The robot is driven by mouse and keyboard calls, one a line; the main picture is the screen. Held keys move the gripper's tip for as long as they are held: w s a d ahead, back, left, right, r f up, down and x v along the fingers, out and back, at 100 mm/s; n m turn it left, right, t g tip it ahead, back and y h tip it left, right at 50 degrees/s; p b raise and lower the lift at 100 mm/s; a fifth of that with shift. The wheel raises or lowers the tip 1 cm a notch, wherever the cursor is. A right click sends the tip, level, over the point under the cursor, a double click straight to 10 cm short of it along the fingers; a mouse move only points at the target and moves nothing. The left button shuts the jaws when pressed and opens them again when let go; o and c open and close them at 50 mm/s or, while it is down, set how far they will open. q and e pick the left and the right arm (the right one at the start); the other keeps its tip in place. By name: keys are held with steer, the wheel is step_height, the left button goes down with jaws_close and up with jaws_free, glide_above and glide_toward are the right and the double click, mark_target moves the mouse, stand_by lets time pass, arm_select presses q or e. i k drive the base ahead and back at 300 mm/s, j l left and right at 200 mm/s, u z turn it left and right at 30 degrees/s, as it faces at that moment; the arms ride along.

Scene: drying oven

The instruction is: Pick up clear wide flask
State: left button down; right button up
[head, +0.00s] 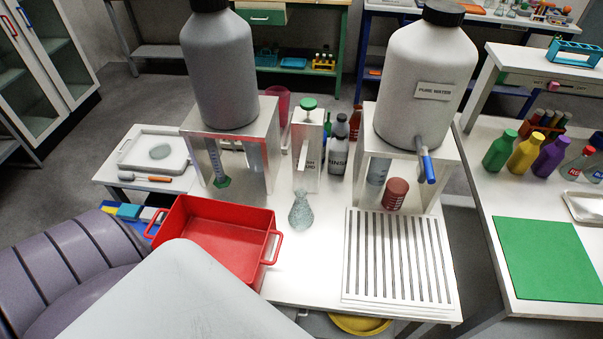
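A clear flask (301,211) with a narrow neck and a wide body stands upright on the white table. It is in the middle of the head view, just right of the red tray (225,232) and in front of the white dispenser stand with a green knob (309,104). Nothing holds it. Neither of my grippers shows in the head view.
A slotted white drain plate (399,258) lies right of the flask. Two large bottles, one grey (220,70) and one white (427,85), stand on raised stands behind. A pale rounded surface hides the tray's front. The tabletop around the flask's front is clear.

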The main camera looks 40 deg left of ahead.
mark_target(300, 216)
steer(key=u, duration=1.15)
steer(key=l, duration=0.15)
steer(key=k+u, duration=0.05)
